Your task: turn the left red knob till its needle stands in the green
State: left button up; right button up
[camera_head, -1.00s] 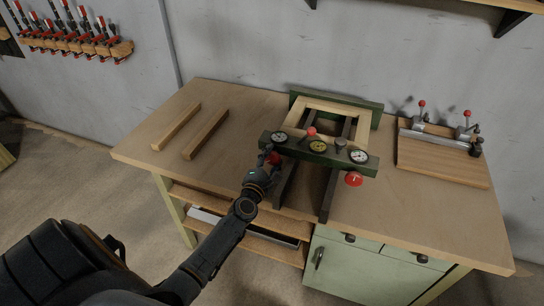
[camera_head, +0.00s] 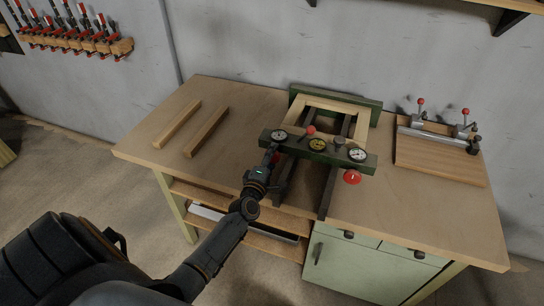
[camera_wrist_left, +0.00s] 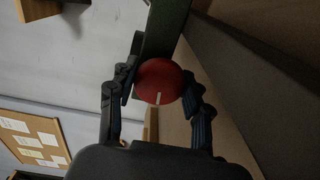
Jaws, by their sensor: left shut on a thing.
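The left red knob (camera_wrist_left: 158,80) shows in the left wrist view as a round red face with a white mark pointing toward the bottom of the picture. My left gripper (camera_head: 269,158) is shut on this knob, one finger on each side. In the head view the gripper hides the knob. The left dial (camera_head: 279,135) sits above it on the green front beam (camera_head: 298,146) of the press; its needle is too small to read. My right gripper is not in view.
Two wooden strips (camera_head: 207,132) lie on the bench (camera_head: 240,104) at left. A clamp board (camera_head: 440,156) lies at right. The bench front left is clear.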

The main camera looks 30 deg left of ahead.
pick_arm(q)
jog(key=o, duration=1.2)
jog(key=v, duration=1.2)
jog(key=shift+f, duration=0.1)
